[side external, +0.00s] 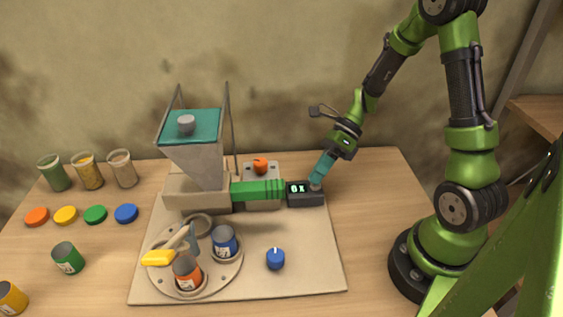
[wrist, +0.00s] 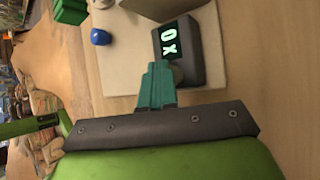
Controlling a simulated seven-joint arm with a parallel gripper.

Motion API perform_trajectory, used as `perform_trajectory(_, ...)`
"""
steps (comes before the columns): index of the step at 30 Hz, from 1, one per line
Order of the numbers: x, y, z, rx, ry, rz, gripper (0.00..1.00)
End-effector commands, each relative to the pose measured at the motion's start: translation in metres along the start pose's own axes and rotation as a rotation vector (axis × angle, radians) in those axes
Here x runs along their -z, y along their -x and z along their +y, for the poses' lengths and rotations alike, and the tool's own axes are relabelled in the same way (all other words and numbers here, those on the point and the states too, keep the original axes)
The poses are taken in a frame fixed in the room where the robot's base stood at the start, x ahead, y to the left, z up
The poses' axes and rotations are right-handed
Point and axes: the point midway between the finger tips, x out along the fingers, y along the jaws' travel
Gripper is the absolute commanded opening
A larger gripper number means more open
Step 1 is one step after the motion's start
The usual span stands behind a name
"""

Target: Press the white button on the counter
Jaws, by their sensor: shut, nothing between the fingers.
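The counter (side external: 300,196) is a small dark box with a lit display, at the right end of the green cylinder. In the wrist view the counter (wrist: 190,42) shows its display sideways, reading like "0 X". My gripper (side external: 316,183) is shut and empty, its teal fingers pointing down at the counter's right end. In the wrist view the fingertips (wrist: 158,66) are right beside the counter's near end. A small pale round part, likely the white button (side external: 315,187), shows just under the fingertips and is mostly hidden. I cannot tell whether the fingers touch it.
A hopper with a teal top (side external: 190,128) stands left of the counter. A round tray (side external: 215,270) holds cans and a yellow-handled tool. A blue knob (side external: 275,259) sits on the pale board, and an orange knob (side external: 260,165) stands behind the green cylinder. The table right of the board is clear.

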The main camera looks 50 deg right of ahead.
Motion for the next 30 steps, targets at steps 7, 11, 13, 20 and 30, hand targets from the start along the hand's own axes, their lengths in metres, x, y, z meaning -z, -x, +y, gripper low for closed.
perform_trajectory(7,0.001,-0.001,0.0,-0.001,0.0,0.002,0.0)
perform_trajectory(11,0.0,0.001,0.001,0.0,0.001,0.002,0.0)
perform_trajectory(13,-0.001,0.002,0.002,0.001,0.002,0.002,0.0)
perform_trajectory(20,-0.008,0.011,0.008,0.001,0.003,0.002,0.0)
perform_trajectory(30,-0.009,0.013,0.01,0.0,0.0,0.001,0.0)
